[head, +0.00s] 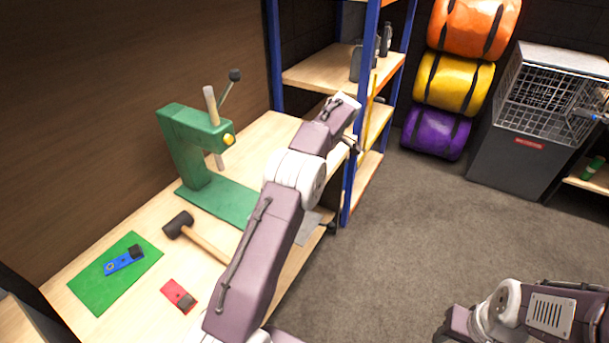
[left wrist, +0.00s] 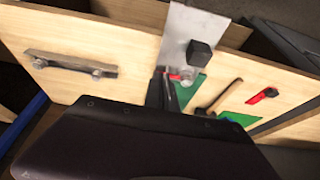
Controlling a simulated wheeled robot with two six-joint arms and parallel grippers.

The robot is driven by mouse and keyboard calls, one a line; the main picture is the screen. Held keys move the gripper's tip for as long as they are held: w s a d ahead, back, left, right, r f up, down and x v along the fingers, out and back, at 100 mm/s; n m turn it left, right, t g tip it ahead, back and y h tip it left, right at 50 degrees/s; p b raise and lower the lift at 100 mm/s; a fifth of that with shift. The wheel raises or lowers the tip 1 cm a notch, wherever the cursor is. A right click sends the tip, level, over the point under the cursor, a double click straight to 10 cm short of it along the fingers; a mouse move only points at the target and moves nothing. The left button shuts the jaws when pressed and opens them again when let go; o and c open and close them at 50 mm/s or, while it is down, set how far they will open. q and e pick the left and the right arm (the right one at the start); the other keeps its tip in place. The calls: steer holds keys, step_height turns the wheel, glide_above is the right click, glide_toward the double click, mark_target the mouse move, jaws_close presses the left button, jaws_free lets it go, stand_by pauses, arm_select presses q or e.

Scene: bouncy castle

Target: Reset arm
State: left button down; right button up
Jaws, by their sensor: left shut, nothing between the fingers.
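My left arm (head: 262,240) rises from the bottom of the head view and reaches over the workbench's front edge towards the shelf rack. Its gripper is mostly hidden behind the wrist there. In the left wrist view the left gripper (left wrist: 163,88) shows as dark fingers, shut and empty, in front of the bench front. A grey metal plate (left wrist: 183,28) with a black knob (left wrist: 198,54) is close to the fingers; I cannot tell whether they touch. My right arm (head: 550,310) is at the bottom right of the head view, over the floor; its gripper does not show.
The workbench (head: 75,290) holds a green press (head: 185,150), a mallet (head: 180,225), a blue tool (head: 122,261) on a green mat (head: 97,292), and a red tool (head: 178,295). A blue-post rack (head: 360,100) stands beyond. The carpet (head: 400,230) is clear.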

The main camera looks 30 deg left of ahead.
arm_select(q)
steer(key=shift+a, duration=0.3)
arm_select(e)
steer(key=shift+a, duration=0.25)
arm_select(q)
step_height(320, 180, up, 6)
steer(key=s, duration=0.1)
steer(key=s+d+m+h, duration=0.15)
steer(key=s+d, duration=0.25)
steer(key=s, duration=0.5)
steer(key=s+d+f+m+h, duration=0.1)
steer(key=s+d+f+m, duration=0.2)
steer(key=s+f+m, duration=0.3)
steer(key=s+d+f+m+h, duration=0.2)
steer(key=s+d+f+m, duration=0.2)
steer(key=s+f+m, duration=0.3)
steer(key=s+m, duration=0.2)
steer(key=s, duration=0.3)
steer(key=shift+s+f+t, duration=0.2)
steer(key=shift+f+t, duration=0.05)
steer(key=shift+t, duration=0.15)
